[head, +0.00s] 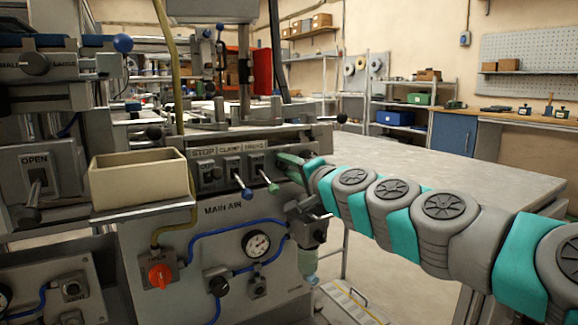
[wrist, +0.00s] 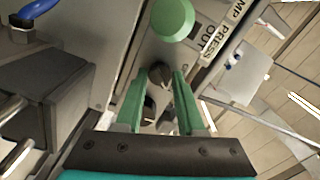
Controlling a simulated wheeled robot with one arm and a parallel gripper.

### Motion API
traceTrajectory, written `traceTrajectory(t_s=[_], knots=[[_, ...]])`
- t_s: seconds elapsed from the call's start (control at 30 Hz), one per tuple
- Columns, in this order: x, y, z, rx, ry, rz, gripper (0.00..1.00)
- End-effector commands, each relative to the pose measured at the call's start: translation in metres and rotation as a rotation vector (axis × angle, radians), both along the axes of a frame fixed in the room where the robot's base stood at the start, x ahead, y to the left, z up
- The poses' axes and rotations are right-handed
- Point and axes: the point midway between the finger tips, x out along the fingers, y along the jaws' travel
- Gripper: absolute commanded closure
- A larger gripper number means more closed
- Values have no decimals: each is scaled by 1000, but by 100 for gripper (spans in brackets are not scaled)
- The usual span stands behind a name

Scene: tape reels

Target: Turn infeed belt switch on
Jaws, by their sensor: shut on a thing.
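My gripper (head: 297,163) is at the right end of the machine's switch panel (head: 290,135). In the wrist view its green fingers (wrist: 158,84) are closed around a small dark knob (wrist: 160,71). The arm hides this knob in the head view. No label naming the infeed belt can be read. Left of my gripper is a lever with a green ball (head: 273,187); a green ball also shows just beyond my fingers in the wrist view (wrist: 172,18). A blue-ball lever (head: 246,192) is farther left.
Below the panel are a pressure gauge (head: 256,244), a red knob (head: 160,275) and blue hoses. A cream bin (head: 138,178) stands on a ledge to the left. A grey table (head: 430,165) lies behind my arm. Shelves and a workbench line the back.

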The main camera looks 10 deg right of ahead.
Motion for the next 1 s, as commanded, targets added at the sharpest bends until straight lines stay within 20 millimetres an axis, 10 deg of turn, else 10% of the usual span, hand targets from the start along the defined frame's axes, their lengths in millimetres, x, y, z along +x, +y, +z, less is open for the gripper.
traceTrajectory(t_s=[0.33, 0.37, 0.6, 1.0], knots=[[0, 0, -1, 2, 2, 1, 100], [0, 0, -1, 2, 2, 1, 59], [0, 0, -1, 1, 2, 1, 32], [-8, -3, 0, 1, -1, -1, 32]])
